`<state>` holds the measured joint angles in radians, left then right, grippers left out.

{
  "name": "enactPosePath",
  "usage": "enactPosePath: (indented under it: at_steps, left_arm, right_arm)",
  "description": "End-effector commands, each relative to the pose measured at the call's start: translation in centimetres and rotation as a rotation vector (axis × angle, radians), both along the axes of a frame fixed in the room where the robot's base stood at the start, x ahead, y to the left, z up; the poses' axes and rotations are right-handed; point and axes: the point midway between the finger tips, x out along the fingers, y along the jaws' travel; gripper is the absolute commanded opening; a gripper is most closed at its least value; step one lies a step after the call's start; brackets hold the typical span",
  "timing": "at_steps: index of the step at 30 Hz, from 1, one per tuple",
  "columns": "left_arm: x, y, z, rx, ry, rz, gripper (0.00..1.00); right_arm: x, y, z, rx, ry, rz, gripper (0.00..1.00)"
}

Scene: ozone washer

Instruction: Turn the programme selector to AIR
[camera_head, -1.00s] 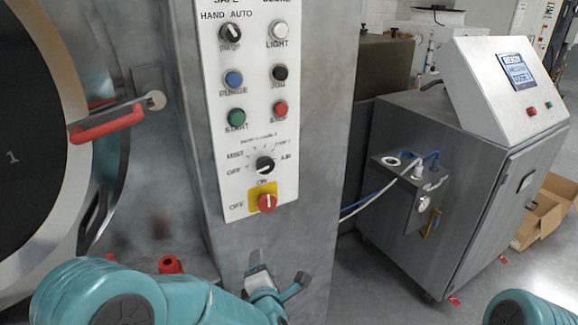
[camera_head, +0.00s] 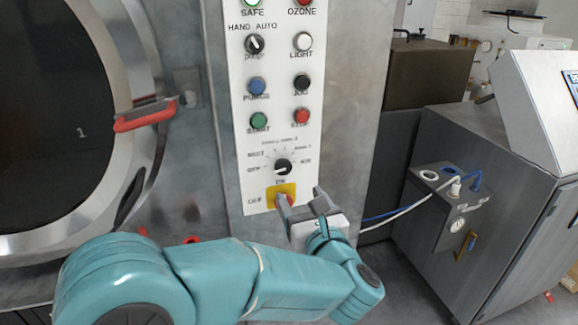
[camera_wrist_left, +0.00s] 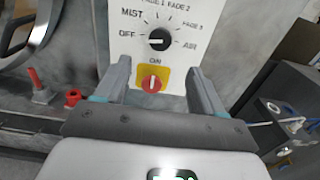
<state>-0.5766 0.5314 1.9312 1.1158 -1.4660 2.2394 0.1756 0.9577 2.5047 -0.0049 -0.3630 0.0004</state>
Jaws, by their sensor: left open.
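The programme selector (camera_head: 283,167) is a round black knob on the white control panel, with OFF and MIST at its left and AIR at its right. It also shows in the left wrist view (camera_wrist_left: 159,40), where its pale mark lies toward the OFF side. Below it is a red switch (camera_wrist_left: 152,84) on a yellow plate (camera_wrist_left: 141,73), partly hidden by my gripper in the head view. My left gripper (camera_head: 302,203) is open and empty, just below the selector. In the left wrist view its fingers (camera_wrist_left: 158,72) stand either side of the red switch; contact cannot be told.
Several buttons and a HAND/AUTO knob (camera_head: 254,44) sit higher on the panel. A round door with a red handle (camera_head: 146,117) is at the left. A grey cabinet (camera_head: 500,210) with cables stands at the right. Floor shows between the column and cabinet.

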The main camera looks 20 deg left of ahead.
Motion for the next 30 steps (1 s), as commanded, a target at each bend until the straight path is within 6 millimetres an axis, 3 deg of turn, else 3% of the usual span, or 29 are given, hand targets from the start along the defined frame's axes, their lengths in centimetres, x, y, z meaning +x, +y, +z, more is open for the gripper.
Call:
enactPosePath:
  at_steps: [6, 13, 18, 27, 29, 30]
  left_arm:
    - [4.4, 3.1, 0.4, 0.002, 0.004, 0.004, 0.69]
    - [8.0, 5.2, 0.2, 0.003, 0.003, 0.0, 0.69]
    - [9.2, 5.8, 0.1, 0.002, 0.003, -0.001, 0.69]
    - [9.4, 5.9, -0.1, 0.002, 0.002, -0.003, 0.69]
    - [9.4, 5.9, 0.0, 0.002, 0.002, -0.003, 0.53]
    - [9.4, 5.9, 0.0, 0.002, 0.002, -0.003, 0.4]
  right_arm:
    - [0.0, 0.0, 2.6, 0.0, 0.0, 0.0, 0.42]
    - [0.0, 0.0, 4.2, 0.0, 0.0, 0.0, 0.42]
    - [0.0, 0.0, 4.7, 0.0, 0.0, 0.0, 0.42]
    - [0.0, 0.0, 4.6, 0.0, 0.0, 0.0, 0.42]
    - [0.0, 0.0, 4.6, 0.0, 0.0, 0.0, 0.42]
    - [0.0, 0.0, 4.6, 0.0, 0.0, 0.0, 0.42]
